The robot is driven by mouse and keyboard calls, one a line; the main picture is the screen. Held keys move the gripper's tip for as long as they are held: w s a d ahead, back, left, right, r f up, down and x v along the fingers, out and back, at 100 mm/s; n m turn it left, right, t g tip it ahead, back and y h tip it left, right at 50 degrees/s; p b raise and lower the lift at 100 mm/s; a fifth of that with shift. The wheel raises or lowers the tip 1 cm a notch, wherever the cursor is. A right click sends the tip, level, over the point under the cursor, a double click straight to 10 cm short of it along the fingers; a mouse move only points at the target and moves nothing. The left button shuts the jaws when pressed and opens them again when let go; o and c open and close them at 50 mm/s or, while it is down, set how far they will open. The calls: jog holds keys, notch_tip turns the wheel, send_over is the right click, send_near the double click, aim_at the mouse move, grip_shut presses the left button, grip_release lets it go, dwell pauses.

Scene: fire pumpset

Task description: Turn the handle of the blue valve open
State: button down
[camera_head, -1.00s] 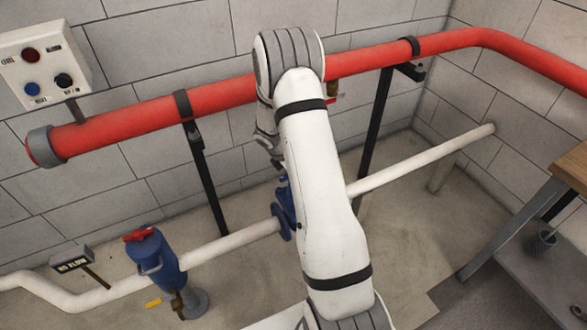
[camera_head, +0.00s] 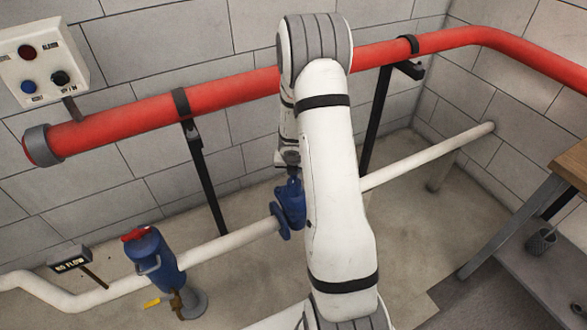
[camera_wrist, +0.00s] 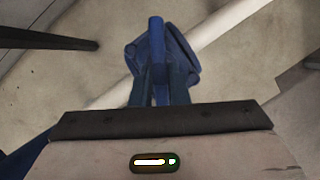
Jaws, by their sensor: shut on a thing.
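The blue valve (camera_head: 291,207) sits on the white pipe, partly behind my arm in the head view. Its handle (camera_wrist: 157,45) stands up as a blue bar in the middle of the wrist view, with the blue valve body (camera_wrist: 182,52) behind it. My gripper (camera_wrist: 160,88) is shut on the handle, with a finger on each side of it. In the head view the gripper (camera_head: 288,172) is just above the valve, and its fingertips are mostly hidden.
A thick red pipe (camera_head: 230,93) runs along the wall on black supports. A second blue fitting with a red top (camera_head: 152,258) stands on the left. A "NO FLOW" sign (camera_head: 70,264) and a control box (camera_head: 42,66) are further left. A table (camera_head: 572,168) stands at the right.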

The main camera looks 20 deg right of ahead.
jog(key=shift+s+f+n+y, duration=0.15)
jog(key=shift+s+n+y, duration=0.1)
jog(key=shift+n, duration=0.45)
jog(key=shift+s+f+n+y, duration=0.1)
jog(key=shift+n+y, duration=0.15)
jog(key=shift+n, duration=0.45)
jog(key=shift+d+n+y+p, duration=0.1)
jog(key=shift+n+y+p, duration=0.5)
jog(key=shift+n, duration=1.1)
jog(key=shift+w, duration=0.1)
jog(key=c, duration=1.4)
grip_release()
jog(key=shift+r, duration=0.15)
jog(key=p+v, duration=0.3)
jog(key=v, duration=0.5)
jog(key=shift+t, duration=0.3)
jog(key=shift+d, duration=0.1)
